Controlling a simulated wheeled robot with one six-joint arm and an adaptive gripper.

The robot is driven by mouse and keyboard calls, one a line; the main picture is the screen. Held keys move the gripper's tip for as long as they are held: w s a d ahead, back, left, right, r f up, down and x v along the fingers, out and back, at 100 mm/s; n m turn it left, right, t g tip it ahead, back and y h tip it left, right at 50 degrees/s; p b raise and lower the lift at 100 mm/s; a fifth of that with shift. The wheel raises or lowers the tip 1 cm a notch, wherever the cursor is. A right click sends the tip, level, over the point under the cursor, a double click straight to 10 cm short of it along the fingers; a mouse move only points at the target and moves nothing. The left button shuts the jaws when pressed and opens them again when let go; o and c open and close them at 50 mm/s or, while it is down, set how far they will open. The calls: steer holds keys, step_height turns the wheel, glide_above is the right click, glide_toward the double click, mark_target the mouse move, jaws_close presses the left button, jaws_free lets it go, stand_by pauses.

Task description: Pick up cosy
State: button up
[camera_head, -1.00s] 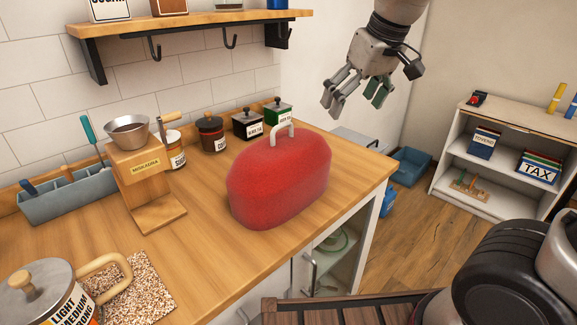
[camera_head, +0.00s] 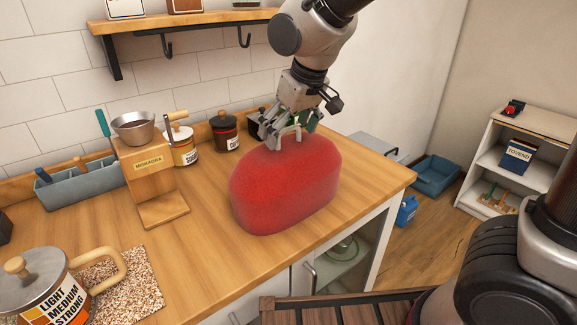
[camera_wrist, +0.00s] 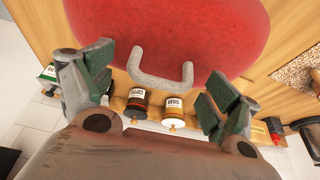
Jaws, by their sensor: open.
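The cosy (camera_head: 284,190) is a red, rounded, fuzzy cover standing on the wooden counter, with a pale grey loop handle (camera_head: 290,131) on top. In the wrist view the cosy (camera_wrist: 175,30) fills the upper middle, and its handle (camera_wrist: 160,72) lies between my fingers. My gripper (camera_head: 288,130) is open, pointing down at the top of the cosy. Its green-padded fingers (camera_wrist: 160,88) stand apart on either side of the handle in the wrist view, with gaps on both sides. The handle is not gripped.
A wooden dripper stand (camera_head: 150,180) and lidded jars (camera_head: 225,131) stand behind and left of the cosy. A shelf with hooks (camera_head: 185,28) hangs above. A lidded pot (camera_head: 45,290) is at front left. Bare counter (camera_head: 205,245) lies in front of the cosy.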

steer(key=shift+c, duration=0.3)
steer(key=c, duration=1.4)
steer(key=shift+r, duration=0.1)
